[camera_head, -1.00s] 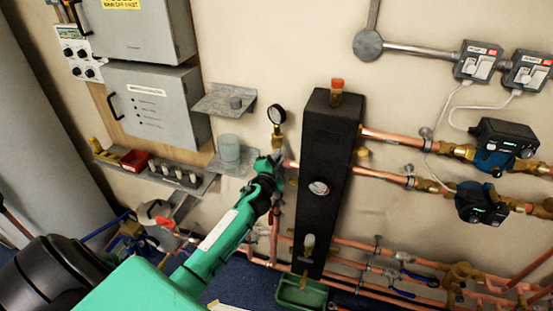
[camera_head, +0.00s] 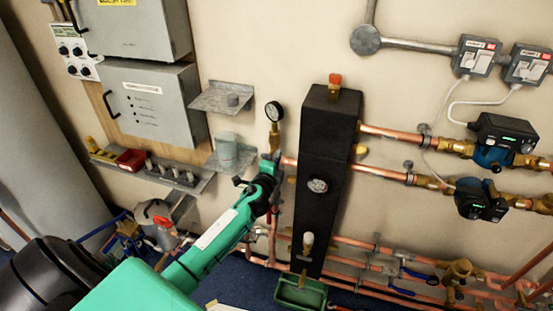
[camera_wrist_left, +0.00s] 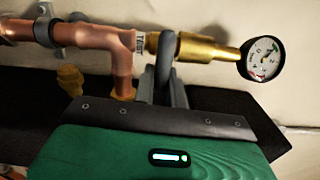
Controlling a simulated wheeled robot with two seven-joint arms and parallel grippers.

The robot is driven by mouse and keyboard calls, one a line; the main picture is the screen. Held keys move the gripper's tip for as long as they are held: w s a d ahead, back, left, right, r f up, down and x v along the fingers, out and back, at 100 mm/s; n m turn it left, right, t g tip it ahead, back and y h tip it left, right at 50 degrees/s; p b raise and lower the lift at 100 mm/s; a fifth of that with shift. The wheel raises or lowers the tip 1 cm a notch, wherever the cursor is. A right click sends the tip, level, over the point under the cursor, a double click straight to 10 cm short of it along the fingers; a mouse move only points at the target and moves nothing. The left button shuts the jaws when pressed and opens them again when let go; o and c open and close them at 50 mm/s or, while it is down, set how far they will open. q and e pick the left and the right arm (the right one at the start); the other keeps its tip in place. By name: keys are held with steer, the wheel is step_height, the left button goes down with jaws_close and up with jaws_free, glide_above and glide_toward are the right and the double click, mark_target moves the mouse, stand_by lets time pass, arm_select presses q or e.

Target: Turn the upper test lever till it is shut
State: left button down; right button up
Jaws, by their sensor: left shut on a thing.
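My left gripper (camera_head: 271,160) reaches up beside the tall black box, at the copper pipe below the round pressure gauge (camera_head: 275,111). In the left wrist view its fingers (camera_wrist_left: 163,85) are shut on the upper test lever (camera_wrist_left: 165,58), a grey curved piece in front of the brass fitting (camera_wrist_left: 195,48). A label reading TEST sits on the pipe beside it. The fingers and my green gripper body hide much of the lever, so its exact angle is hard to tell. The gauge also shows at the right in the wrist view (camera_wrist_left: 263,58). My right gripper is not in view.
The black box (camera_head: 325,150) stands just right of the gripper. Small grey shelves (camera_head: 222,98) and a pale cup (camera_head: 227,150) are close on the left. Copper pipes (camera_head: 345,245) run low along the wall. A green tray (camera_head: 301,291) sits below the box.

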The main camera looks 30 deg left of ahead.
arm_select(q)
steer(key=shift+f, duration=0.15)
steer(key=c, duration=1.5)
jaws_free()
steer(key=shift+o, duration=0.2)
steer(key=b+v, duration=0.3)
steer(key=v, duration=1.1)
